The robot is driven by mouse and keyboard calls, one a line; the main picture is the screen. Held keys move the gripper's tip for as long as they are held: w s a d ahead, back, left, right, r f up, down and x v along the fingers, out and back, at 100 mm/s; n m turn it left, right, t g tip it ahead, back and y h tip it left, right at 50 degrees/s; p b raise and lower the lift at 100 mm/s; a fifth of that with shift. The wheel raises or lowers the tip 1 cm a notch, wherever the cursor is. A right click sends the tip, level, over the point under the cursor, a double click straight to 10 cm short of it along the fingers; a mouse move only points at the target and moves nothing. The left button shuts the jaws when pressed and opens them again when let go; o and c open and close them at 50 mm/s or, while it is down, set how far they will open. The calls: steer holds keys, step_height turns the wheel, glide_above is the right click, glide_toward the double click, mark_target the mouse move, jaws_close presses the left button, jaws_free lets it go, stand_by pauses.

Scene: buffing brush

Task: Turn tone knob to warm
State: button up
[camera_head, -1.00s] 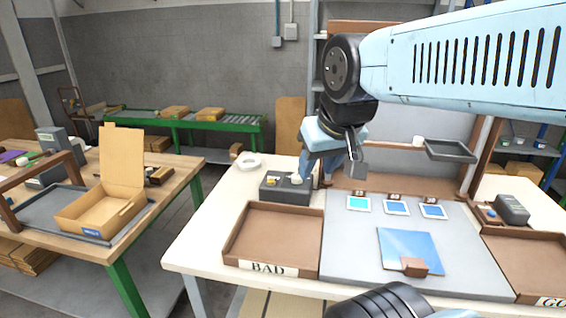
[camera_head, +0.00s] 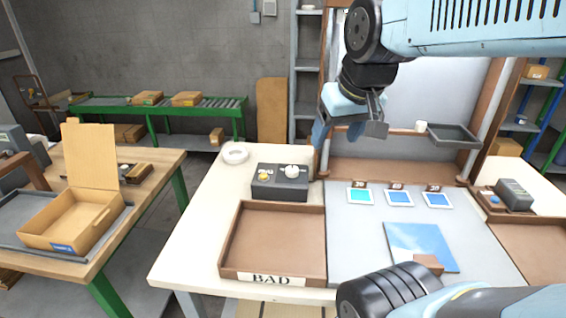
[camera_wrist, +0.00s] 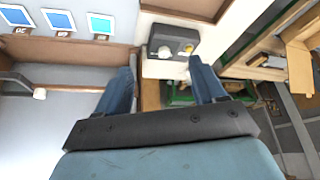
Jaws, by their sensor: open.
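A dark grey control box (camera_head: 280,192) stands on the white bench behind the BAD tray. It carries a white round knob (camera_head: 291,171) at right and a small yellow knob or button (camera_head: 264,177) at left. The lettering is too small to read. In the wrist view the box (camera_wrist: 175,33) shows beyond the fingers, with the white knob (camera_wrist: 164,52) and yellow part (camera_wrist: 187,47). My gripper (camera_wrist: 163,82) is open and empty, its blue fingers well apart. In the head view my gripper (camera_head: 330,124) hangs above and right of the box, touching nothing visible.
The brown BAD tray (camera_head: 230,238) lies in front of the box. A white ring (camera_head: 235,156) lies behind it at left. At right, a grey mat (camera_head: 350,250) holds sample cards and a blue picture panel (camera_head: 412,242). A brown shelf frame (camera_head: 385,172) rises behind.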

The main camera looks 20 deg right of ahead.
steer(key=w+f+n+g, duration=0.1)
steer(key=w+f+g, duration=0.15)
steer(key=w, duration=1.05)
steer(key=n+g, duration=0.2)
steer(key=g, duration=0.1)
glide_toward(292, 168)
step_height(292, 168, down, 9)
steer(key=shift+s+a, duration=0.1)
steer(key=shift+a, duration=0.05)
